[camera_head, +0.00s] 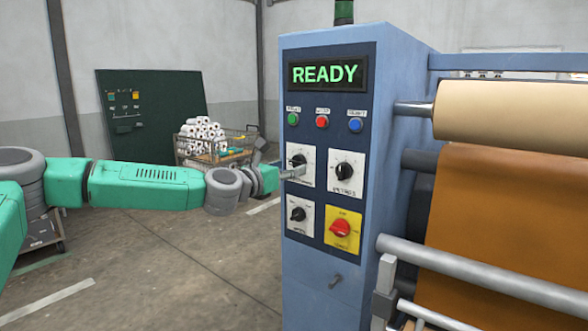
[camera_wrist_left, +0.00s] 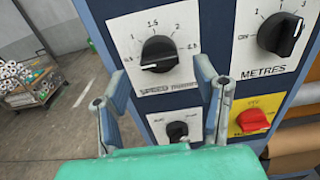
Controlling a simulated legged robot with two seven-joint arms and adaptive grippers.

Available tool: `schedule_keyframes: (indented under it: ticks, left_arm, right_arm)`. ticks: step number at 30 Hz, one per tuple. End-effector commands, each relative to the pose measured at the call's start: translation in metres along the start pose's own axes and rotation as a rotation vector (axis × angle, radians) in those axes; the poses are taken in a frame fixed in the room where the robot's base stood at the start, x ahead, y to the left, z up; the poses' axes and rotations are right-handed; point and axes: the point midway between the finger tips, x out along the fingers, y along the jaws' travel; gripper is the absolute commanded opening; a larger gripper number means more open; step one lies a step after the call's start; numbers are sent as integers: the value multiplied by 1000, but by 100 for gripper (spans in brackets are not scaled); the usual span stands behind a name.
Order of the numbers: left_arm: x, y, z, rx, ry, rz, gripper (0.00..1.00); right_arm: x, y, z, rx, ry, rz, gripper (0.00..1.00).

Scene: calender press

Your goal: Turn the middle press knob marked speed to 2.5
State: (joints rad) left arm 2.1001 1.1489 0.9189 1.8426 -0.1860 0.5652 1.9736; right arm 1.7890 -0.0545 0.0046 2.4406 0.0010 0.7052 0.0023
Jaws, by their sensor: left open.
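The speed knob (camera_wrist_left: 158,53) is black, on a white dial plate (camera_head: 307,159) marked "SPEED". In the left wrist view its scale reads up through 1.5 and 2 to 2.5 at the right. The knob's white mark appears to face lower left, at the low end. My left gripper (camera_wrist_left: 160,76) is open, its two fingers apart to the left and right of the knob's lower side. No contact shows. In the head view the left gripper (camera_head: 291,173) is in front of the speed dial and partly covers it. My right gripper is not in view.
The METRES knob (camera_head: 344,171) is right of the speed dial. A smaller black knob (camera_head: 298,214) and a red knob on yellow (camera_head: 341,229) are below. Three buttons and a READY display (camera_head: 325,74) are above. Rollers (camera_head: 505,112) stand at the right.

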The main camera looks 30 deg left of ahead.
Motion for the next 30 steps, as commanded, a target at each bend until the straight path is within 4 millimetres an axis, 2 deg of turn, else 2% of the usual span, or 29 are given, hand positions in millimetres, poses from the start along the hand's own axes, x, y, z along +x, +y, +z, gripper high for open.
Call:
schedule_keyframes:
  ticks: [6,15,16,18,20,30]
  left_arm:
    - [19,-1,0,1,1,1,56]
    - [22,-2,1,1,0,0,56]
    - [22,-2,1,1,0,0,48]
    - [22,-2,1,1,0,0,24]
    - [22,-1,0,1,0,0,6]
    - [21,0,0,27,1,0,6]
  right_arm:
    - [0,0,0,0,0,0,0]
    - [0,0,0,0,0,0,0]
    - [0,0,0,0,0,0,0]
    - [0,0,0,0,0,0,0]
    - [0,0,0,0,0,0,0]
    - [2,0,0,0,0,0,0]
